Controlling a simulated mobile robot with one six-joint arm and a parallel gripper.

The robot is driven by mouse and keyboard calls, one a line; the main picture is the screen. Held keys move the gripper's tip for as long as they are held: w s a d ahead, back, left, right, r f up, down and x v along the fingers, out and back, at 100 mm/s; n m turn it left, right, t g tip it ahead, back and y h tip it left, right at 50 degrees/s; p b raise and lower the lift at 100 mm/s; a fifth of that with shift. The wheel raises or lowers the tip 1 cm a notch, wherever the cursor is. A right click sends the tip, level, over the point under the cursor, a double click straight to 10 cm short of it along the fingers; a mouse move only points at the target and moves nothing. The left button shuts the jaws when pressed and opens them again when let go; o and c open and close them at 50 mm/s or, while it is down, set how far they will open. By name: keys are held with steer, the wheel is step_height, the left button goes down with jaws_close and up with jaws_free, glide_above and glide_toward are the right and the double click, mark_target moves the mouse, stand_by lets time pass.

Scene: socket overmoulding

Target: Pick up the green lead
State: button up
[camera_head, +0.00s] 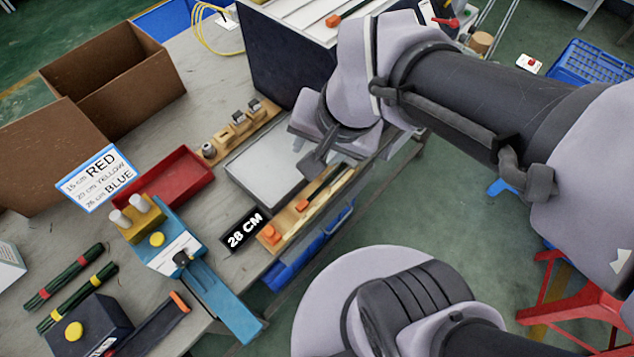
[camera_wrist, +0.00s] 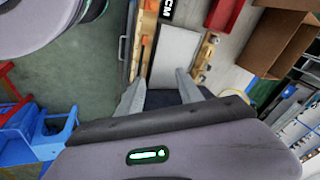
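Two dark green leads lie side by side on the table at the lower left of the head view, one with red bands (camera_head: 64,277) and one with yellow bands (camera_head: 78,297). I cannot tell which one the task means. Neither shows in the wrist view. My gripper is at the middle of the head view, far to the right of the leads, above the grey plate (camera_head: 268,160); the arm partly hides it. In the wrist view my gripper (camera_wrist: 160,75) has its two fingers apart with nothing between them.
A red tray (camera_head: 170,181), a blue-and-yellow fixture (camera_head: 180,251) and a dark box with a yellow button (camera_head: 90,328) stand near the leads. Cardboard boxes (camera_head: 110,75) stand behind.

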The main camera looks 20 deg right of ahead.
steer(key=w+f+m+g+p, duration=0.2)
steer(key=w+f, duration=0.1)
steer(key=w, duration=0.1)
steer(key=m+g+h+p, duration=0.1)
steer(key=m+g, duration=0.1)
glide_above(306, 200)
step_height(306, 200, down, 8)
steer(key=shift+m, duration=0.6)
steer(key=f+b, duration=0.1)
steer(key=f, duration=0.4)
steer(key=f+b, duration=0.1)
steer(key=f, duration=0.4)
steer(key=f+b, duration=0.1)
steer(key=f, duration=0.4)
steer(key=shift+s+b, duration=0.25)
steer(key=shift+b, duration=0.15)
steer(key=f+b, duration=0.2)
steer(key=f, duration=0.4)
steer(key=shift+w, duration=0.2)
steer(key=shift+r, duration=0.15)
steer(key=shift+c, duration=0.8)
jaws_close()
